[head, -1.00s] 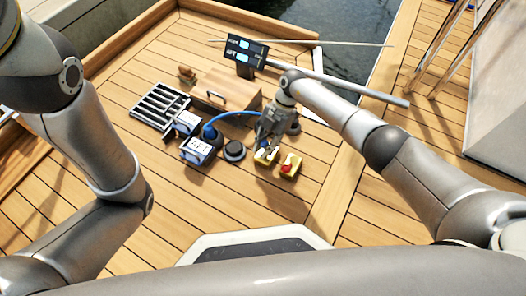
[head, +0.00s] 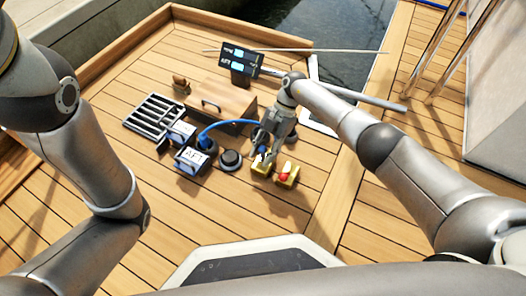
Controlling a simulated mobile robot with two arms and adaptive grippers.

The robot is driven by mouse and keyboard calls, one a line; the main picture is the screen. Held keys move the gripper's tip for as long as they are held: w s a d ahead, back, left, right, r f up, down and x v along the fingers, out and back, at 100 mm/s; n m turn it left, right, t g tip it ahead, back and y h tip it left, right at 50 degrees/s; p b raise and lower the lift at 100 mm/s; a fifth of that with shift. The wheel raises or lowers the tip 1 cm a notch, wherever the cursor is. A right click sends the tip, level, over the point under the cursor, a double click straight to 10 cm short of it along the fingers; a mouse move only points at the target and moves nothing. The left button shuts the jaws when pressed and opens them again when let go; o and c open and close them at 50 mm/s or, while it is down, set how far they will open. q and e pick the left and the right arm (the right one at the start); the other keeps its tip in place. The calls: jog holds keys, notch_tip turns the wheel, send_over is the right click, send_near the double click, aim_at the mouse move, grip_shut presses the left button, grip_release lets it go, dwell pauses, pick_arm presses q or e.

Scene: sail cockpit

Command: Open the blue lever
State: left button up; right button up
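The view is too small to tell contact or finger opening. A second yellow block (head: 287,174) with a red part stands just right of it. No separate blue lever shows clearly; my gripper hides part of this area. My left gripper is out of view.
A black round knob (head: 230,160) stands left of the gripper. A black grating (head: 154,111), a wooden box with a handle (head: 222,101) and a dark display (head: 240,62) are behind. A grey pole (head: 372,100) lies behind my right arm. The front deck is clear.

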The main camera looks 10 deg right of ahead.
jog(key=shift+w+r, duration=0.2)
jog(key=shift+r, duration=0.05)
jog(key=v, duration=1.1)
jog(key=shift+d, duration=0.2)
jog(key=shift+r, duration=0.15)
